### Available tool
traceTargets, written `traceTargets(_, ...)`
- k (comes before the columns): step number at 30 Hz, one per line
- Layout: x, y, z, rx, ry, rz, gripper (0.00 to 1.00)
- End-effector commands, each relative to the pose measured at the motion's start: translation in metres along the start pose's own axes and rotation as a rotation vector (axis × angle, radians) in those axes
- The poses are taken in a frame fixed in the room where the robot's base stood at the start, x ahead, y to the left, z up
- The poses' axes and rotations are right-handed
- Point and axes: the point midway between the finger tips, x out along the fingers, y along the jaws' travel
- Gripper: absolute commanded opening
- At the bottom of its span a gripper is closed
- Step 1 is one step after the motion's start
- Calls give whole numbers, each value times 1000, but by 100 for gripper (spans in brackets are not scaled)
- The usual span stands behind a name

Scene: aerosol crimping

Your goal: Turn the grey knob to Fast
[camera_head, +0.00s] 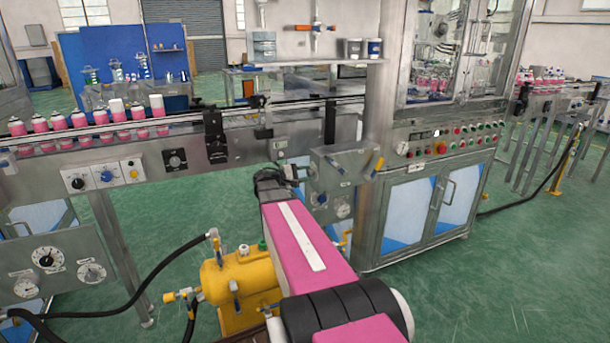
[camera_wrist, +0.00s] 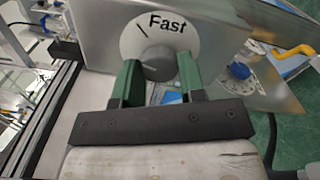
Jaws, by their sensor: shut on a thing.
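In the wrist view the grey knob (camera_wrist: 156,61) sits in the middle of a pale round dial (camera_wrist: 131,47). The word "Fast" is printed on the dial above and right of the knob, and a short black mark lies at its upper left. I cannot tell which way the knob points. My gripper (camera_wrist: 158,73) has one green finger on each side of the knob and is shut on it. In the head view my gripper (camera_head: 293,174) reaches the front of a small metal panel (camera_head: 345,160); the knob is not clear there.
A blue knob (camera_wrist: 238,71) and a yellow lever (camera_wrist: 292,57) are right of the dial. In the head view, a conveyor (camera_head: 190,122) with pink cans runs left, a yellow tank (camera_head: 240,277) stands below, and a metal cabinet (camera_head: 430,165) stands right.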

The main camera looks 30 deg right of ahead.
Motion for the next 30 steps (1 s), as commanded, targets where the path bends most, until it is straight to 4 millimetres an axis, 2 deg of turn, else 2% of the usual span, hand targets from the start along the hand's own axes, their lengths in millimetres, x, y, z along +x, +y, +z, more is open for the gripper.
traceTargets(15,0,0,0,402,0,-2,14)
traceTargets(30,-1,0,0,524,0,-3,14)
